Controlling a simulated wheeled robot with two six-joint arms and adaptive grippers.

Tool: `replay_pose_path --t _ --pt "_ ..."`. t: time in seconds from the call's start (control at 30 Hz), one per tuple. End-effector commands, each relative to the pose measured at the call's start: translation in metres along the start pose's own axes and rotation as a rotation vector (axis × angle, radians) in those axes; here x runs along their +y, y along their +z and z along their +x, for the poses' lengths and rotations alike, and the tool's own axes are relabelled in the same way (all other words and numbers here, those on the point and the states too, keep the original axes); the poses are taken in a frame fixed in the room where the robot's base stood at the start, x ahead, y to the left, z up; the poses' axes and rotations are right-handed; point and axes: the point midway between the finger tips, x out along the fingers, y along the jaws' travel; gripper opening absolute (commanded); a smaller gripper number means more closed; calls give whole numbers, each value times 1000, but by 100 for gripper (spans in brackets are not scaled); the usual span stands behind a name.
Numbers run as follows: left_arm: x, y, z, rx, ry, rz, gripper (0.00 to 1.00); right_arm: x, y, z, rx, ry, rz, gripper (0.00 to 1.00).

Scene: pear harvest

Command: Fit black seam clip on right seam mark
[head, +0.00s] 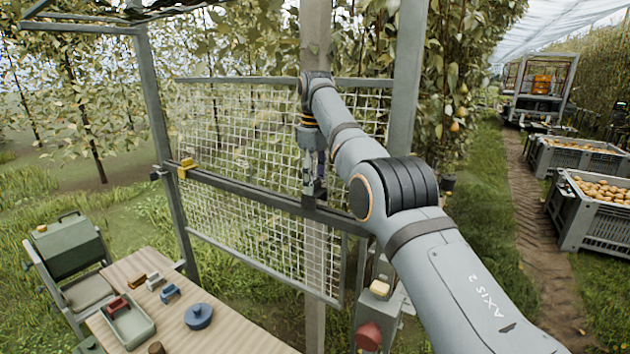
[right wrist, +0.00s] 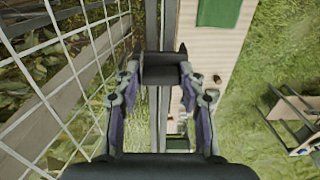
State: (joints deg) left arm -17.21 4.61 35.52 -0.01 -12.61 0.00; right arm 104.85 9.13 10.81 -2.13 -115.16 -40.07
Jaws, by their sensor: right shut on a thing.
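My right gripper (head: 316,192) reaches the dark seam rail (head: 255,193) that runs across the white mesh panel, and points down at it near the upright post. In the right wrist view its two fingers (right wrist: 162,75) are shut on the black seam clip (right wrist: 163,69), a dark block held between the tips. Past the clip, a dark bar runs lengthwise. I cannot tell whether the clip touches the rail. The right seam mark cannot be made out; the arm and gripper cover part of the rail. A yellow clip (head: 186,167) sits at the rail's left end. My left gripper is not in view.
A wooden table (head: 240,335) at lower left holds a green tray (head: 130,325) with a red clip, a blue clip (head: 170,293) and a round blue object (head: 199,316). A green box (head: 68,252) stands left. Fruit crates (head: 590,235) stand right, beside a dirt path.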

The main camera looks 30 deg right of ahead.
Motion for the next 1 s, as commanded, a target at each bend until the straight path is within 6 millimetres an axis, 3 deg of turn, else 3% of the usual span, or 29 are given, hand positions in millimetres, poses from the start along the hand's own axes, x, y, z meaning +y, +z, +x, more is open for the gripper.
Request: replay_pose_path --t 0.4,1.0 --pt "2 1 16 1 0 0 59 0 0 16 0 0 0 16" --pt "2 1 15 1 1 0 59 0 0 16 0 0 0 16"
